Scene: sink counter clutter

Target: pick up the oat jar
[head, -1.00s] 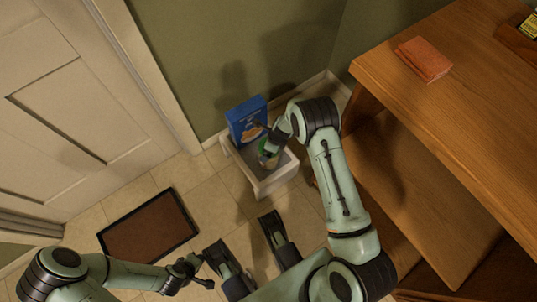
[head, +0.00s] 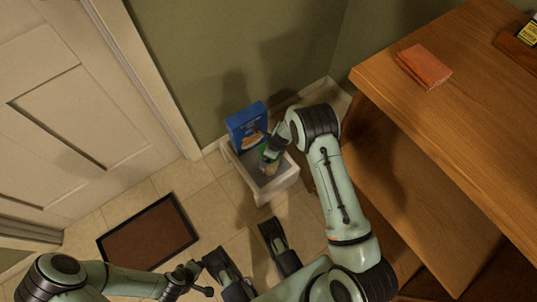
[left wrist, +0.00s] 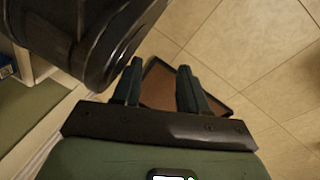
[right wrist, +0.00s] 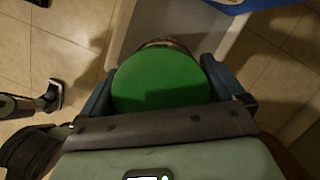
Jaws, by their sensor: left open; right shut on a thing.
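The oat jar (right wrist: 160,85) has a round green lid, which fills the middle of the right wrist view. My right gripper (head: 268,152) is shut on the jar, with one finger on each side of the lid in the right wrist view. I cannot tell whether the jar touches the bin's floor. My left gripper (left wrist: 161,75) is open and empty, above the floor near the brown mat.
The white bin (head: 274,189) stands on the tiles by the wall. A blue box (head: 247,127) stands at its back. A brown mat (head: 148,232) lies at left, near the door. A wooden counter (head: 455,125) with an orange book (head: 424,66) is at right.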

